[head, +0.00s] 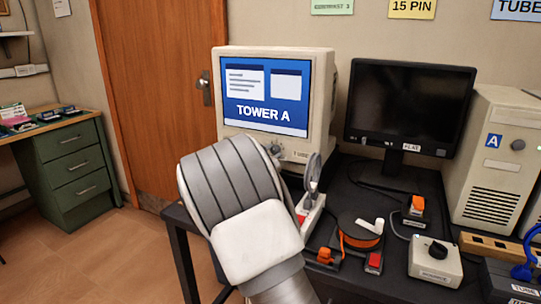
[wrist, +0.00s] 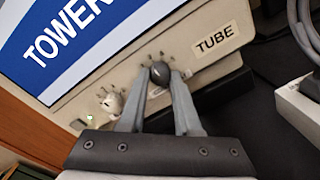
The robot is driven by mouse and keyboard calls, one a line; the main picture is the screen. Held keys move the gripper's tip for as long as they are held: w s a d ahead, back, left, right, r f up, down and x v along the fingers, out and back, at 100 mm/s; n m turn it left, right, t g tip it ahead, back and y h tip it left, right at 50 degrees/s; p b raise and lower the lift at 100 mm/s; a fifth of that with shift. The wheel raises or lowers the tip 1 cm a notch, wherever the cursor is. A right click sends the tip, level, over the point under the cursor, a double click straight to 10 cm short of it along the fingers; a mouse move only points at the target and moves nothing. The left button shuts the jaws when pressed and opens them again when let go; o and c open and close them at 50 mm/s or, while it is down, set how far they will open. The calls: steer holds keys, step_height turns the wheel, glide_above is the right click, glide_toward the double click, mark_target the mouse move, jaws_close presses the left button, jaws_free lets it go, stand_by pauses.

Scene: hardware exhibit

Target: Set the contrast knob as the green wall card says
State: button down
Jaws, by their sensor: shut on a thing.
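The beige monitor (head: 322,110) shows TOWER A on its blue screen in the head view. Its lower front bears a dark round knob (wrist: 160,71) and a lighter knob (wrist: 112,103), with small marks around them too fine to read. My gripper (wrist: 161,78) has a finger on either side of the dark knob and is shut on it. Whether this is the contrast knob cannot be read. The green wall card (head: 332,6) is at the top of the head view, cut by the edge; it seems to read CONTRAST 3.
A black flat monitor (head: 408,105) stands to the right on the dark table. A cable reel (head: 360,232), a power strip (head: 312,214) and a white box with a black knob (head: 435,262) lie in front. A TUBE label (wrist: 215,42) is right of the knobs.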

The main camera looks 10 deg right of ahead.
steer(key=shift+f, duration=0.1)
steer(key=c, duration=0.6)
jaws_free()
steer(key=p+v, duration=0.3)
steer(key=v, duration=1.4)
steer(key=shift+s, duration=0.2)
steer(key=shift+a, duration=0.1)
